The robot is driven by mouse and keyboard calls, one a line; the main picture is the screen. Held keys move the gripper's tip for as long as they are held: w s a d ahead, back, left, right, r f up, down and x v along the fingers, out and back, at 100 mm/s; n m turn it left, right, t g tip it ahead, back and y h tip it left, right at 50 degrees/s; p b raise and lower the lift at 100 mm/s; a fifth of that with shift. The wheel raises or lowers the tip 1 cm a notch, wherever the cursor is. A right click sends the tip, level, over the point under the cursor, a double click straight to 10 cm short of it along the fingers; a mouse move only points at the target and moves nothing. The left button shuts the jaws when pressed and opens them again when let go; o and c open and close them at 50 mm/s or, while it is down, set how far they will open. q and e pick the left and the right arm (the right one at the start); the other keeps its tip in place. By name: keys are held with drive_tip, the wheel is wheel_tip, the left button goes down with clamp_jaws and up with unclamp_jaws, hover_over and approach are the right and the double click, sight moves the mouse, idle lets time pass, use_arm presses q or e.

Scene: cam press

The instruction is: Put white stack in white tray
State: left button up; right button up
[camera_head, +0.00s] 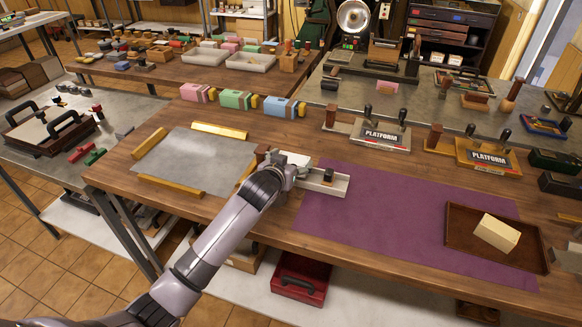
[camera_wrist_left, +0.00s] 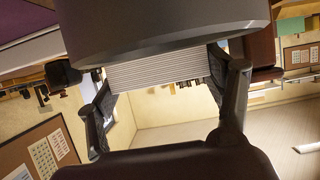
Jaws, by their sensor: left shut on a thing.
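My left gripper (camera_head: 284,168) is shut on a white stack (camera_wrist_left: 160,75). In the left wrist view the stack shows thin layered edges between the two fingers. In the head view a white top (camera_head: 296,158) shows just beyond the gripper, and the arm hides much of the rest. The gripper is over the wooden table, beside a pale metal fixture with a dark knob (camera_head: 335,187). Two whitish shallow trays (camera_head: 188,60) (camera_head: 232,63) sit on the back table; I cannot tell which is the white tray. My right gripper is not in view.
A brown tray (camera_head: 458,246) with a cream block (camera_head: 496,233) lies on the purple mat (camera_head: 385,220). A grey sheet (camera_head: 195,165) with wooden bars lies at left. Pink, green and blue blocks (camera_head: 235,100) line the far edge. Platform stands (camera_head: 382,136) are at right.

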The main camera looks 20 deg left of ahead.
use_arm(q)
drive_tip(key=shift+f, duration=1.05)
drive_tip(key=shift+f, duration=0.1)
drive_tip(key=o, duration=0.9)
drive_tip(key=shift+f, duration=0.1)
drive_tip(key=shift+o, duration=0.2)
drive_tip(key=shift+r, duration=0.25)
drive_tip(key=shift+s, duration=0.35)
drive_tip(key=v, duration=1.1)
drive_tip(key=shift+s+r, duration=0.1)
drive_tip(key=shift+s, duration=0.05)
